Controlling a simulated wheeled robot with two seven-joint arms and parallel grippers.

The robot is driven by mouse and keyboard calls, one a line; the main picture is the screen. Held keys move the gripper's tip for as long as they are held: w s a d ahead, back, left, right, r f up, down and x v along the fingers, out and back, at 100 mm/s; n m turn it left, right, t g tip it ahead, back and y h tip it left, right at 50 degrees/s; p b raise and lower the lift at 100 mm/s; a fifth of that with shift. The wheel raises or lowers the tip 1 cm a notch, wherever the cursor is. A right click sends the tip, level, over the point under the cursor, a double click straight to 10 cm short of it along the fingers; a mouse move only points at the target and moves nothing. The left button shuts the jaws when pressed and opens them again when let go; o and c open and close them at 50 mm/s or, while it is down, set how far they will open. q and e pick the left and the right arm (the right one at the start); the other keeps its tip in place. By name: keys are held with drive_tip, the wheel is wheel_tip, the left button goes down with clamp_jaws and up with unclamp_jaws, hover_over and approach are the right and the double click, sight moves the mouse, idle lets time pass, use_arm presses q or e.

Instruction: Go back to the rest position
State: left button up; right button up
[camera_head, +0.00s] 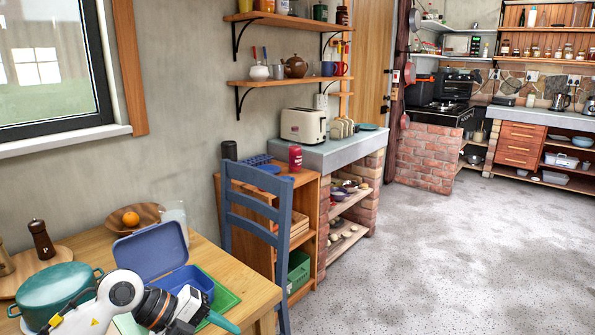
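My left arm comes in at the bottom left over the wooden table. My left gripper (186,308) is at its end, in front of the open blue lunch box (152,251). Its fingertips are not clearly visible, so I cannot tell if it is open or shut. A teal thing (222,322) shows right beside it; I cannot tell whether it is held or lies on the table. My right gripper is not in view.
A teal pot (55,291), a pepper mill (41,239) and a wooden bowl with an orange (130,219) stand on the table (262,293). A blue chair (254,231) is at its right end. A toaster (303,125) stands on the brick plinth (374,180). The floor at right is clear.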

use_arm(q)
drive_tip(key=s+d+r+n+t+h, duration=0.2)
drive_tip(key=d+r+n+t+h, duration=0.5)
drive_tip(key=r+t+h, duration=0.35)
drive_tip(key=a+f+n+t+y, duration=0.5)
drive_tip(key=a+f+n+y, duration=0.7)
drive_tip(key=n+y, duration=0.8)
drive_tip(key=s+f+n+g, duration=0.1)
drive_tip(key=s+f+g, duration=0.65)
drive_tip(key=s, duration=0.35)
drive_tip(key=s+f+n+g, duration=0.1)
drive_tip(key=s+f+g, duration=0.5)
drive_tip(key=s+f, duration=0.45)
wheel_tip(320, 180, down, 20)
drive_tip(key=s+g+p, duration=0.2)
drive_tip(key=s+p, duration=0.1)
drive_tip(key=p, duration=0.1)
drive_tip(key=s+a+f+p, duration=0.3)
drive_tip(key=s+f, duration=1)
drive_tip(key=s, duration=0.3)
drive_tip(key=shift+a+f+m+g, duration=0.15)
drive_tip(key=shift+a+m+g, duration=0.25)
